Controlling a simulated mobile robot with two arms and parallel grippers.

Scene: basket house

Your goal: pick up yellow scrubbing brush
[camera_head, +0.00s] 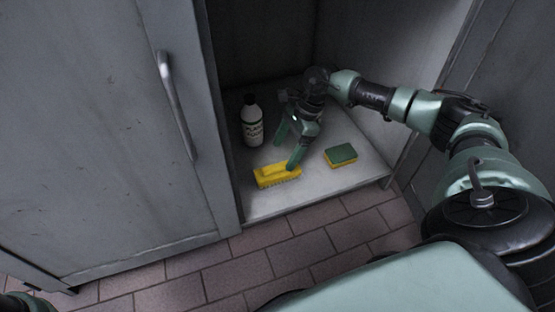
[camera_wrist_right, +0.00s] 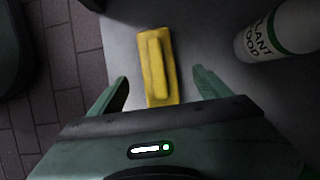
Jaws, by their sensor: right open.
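The yellow scrubbing brush (camera_head: 277,176) lies on the cabinet floor near its front edge, bristles down. It also shows in the right wrist view (camera_wrist_right: 157,66), handle side up, between and beyond the fingertips. My right gripper (camera_head: 288,148) is open and empty, just above and behind the brush in the head view. In the right wrist view its two fingers (camera_wrist_right: 160,83) stand apart, one on each side of the brush's near end. Contact with the brush cannot be told. My left gripper is not visible; only a bit of my left arm shows at the lower left corner.
A white bottle with a dark cap (camera_head: 252,122) stands left of my gripper; it shows at the right wrist view's upper right (camera_wrist_right: 279,31). A green and yellow sponge (camera_head: 341,155) lies to the right. The grey cabinet door (camera_head: 105,130) bounds the left; brick-tiled floor (camera_head: 255,266) lies in front.

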